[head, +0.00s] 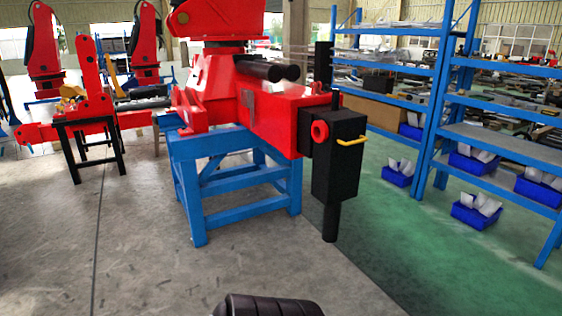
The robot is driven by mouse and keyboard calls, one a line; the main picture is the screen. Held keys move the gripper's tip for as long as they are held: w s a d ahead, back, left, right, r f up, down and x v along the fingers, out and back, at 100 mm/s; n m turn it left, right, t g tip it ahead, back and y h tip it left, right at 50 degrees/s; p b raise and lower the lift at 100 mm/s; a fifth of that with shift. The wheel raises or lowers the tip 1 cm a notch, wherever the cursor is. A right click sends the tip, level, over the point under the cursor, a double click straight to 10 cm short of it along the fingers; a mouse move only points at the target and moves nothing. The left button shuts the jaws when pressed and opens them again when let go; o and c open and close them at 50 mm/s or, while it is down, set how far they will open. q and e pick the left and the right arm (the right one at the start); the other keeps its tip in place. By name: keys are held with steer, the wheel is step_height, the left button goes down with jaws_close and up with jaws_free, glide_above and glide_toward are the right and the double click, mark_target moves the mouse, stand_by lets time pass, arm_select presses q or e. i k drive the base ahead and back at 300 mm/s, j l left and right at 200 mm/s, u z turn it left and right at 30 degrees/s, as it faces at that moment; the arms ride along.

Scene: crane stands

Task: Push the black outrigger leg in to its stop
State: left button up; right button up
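The black outrigger leg (338,170) hangs upright at the right end of the red crane beam (275,115). It is a black box with a narrower black tube below, whose lower end is above the floor. A yellow handle (352,141) sticks out on its front side, and a red ring (320,131) sits at its upper left. The leg's box stands close against the beam's end; I cannot tell from here whether any gap is left.
A blue stand (243,212) carries the red crane. Blue shelves (500,150) with blue bins (476,216) stand to the right, beyond a strip of green floor (400,240). Another red crane part rests on a black stand (88,125) at left.

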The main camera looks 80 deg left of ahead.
mark_target(333, 135)
steer(key=u, duration=2)
